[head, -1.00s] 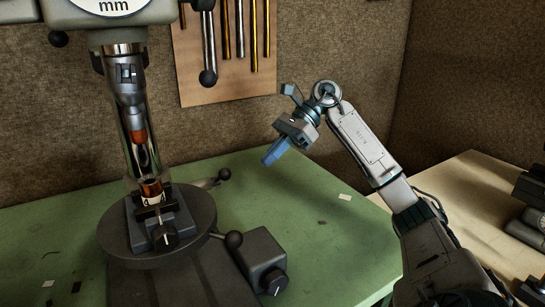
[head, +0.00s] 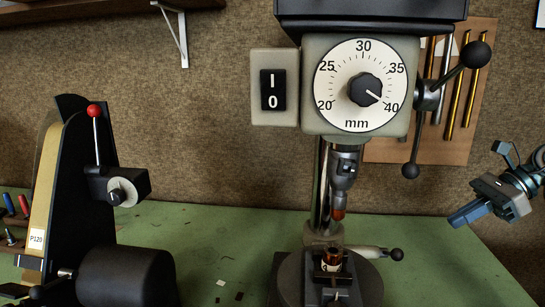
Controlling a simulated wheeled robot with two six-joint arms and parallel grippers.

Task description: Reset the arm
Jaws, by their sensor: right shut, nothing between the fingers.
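My right gripper (head: 468,213) is at the right edge of the head view, with blue fingers pointing down and left. It is shut and empty, held in the air above the green bench (head: 440,245), to the right of the drill press. Most of my right arm is cut off by the picture's edge. My left gripper is not in view.
A drill press with a dial (head: 343,108) and a switch box (head: 274,87) stands in the middle. A copper-coloured part (head: 332,257) sits in its vise. A belt sander (head: 95,215) stands at left. Brass rods (head: 463,85) hang on a board behind.

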